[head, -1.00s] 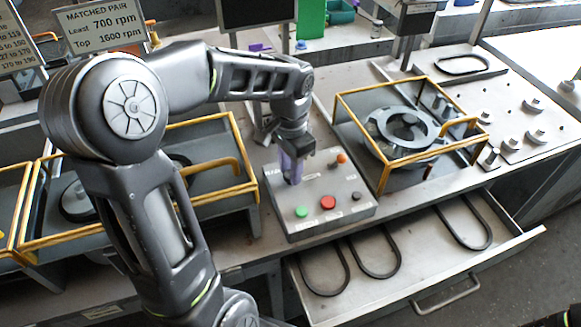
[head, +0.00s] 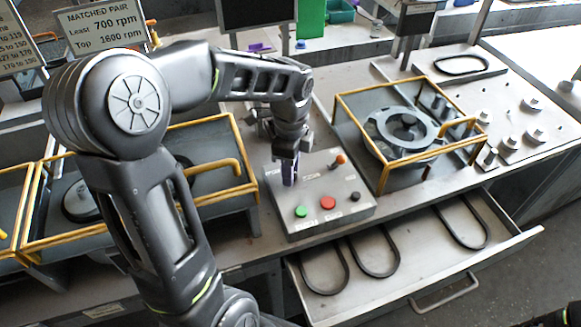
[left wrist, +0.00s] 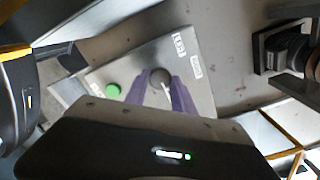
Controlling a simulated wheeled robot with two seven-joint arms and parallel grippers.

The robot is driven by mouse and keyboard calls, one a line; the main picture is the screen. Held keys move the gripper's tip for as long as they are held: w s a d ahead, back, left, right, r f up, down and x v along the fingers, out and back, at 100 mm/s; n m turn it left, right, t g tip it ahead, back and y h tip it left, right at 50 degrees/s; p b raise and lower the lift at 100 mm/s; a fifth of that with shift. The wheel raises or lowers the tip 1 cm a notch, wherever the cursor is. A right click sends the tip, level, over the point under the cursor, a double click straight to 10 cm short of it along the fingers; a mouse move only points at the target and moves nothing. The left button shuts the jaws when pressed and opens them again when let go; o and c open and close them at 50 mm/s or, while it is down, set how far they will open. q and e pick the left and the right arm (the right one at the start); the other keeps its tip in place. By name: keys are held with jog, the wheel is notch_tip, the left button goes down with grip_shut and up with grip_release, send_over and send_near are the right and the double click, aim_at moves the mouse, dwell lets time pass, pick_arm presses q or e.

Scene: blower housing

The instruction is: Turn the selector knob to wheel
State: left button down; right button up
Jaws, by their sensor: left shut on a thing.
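The grey control box (head: 325,215) sits on the bench, with a green button (head: 301,211), a red button (head: 327,202), a small dark knob (head: 355,196) and an orange-tipped lever (head: 340,159) on its top. My left gripper (head: 289,176) points down at the box's back left part. In the left wrist view its two purple fingers (left wrist: 160,95) are shut on a round grey selector knob (left wrist: 160,77), beside the green button (left wrist: 113,91). Labels (left wrist: 179,44) lie near the knob; their words are too small to read.
A yellow-framed blower housing (head: 403,130) stands right of the box, another yellow-framed bay (head: 215,165) to its left. An open drawer (head: 400,285) with several belts juts out below. A rpm sign (head: 105,28) stands at back left.

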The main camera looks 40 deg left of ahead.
pick_arm(q)
jog(key=shift+m, duration=0.9)
jog(key=c, duration=1.1)
grip_release()
jog(key=shift+o, duration=0.2)
notch_tip(320, 180, up, 8)
jog(key=shift+f+b, duration=0.1)
jog(key=shift+b, duration=0.25)
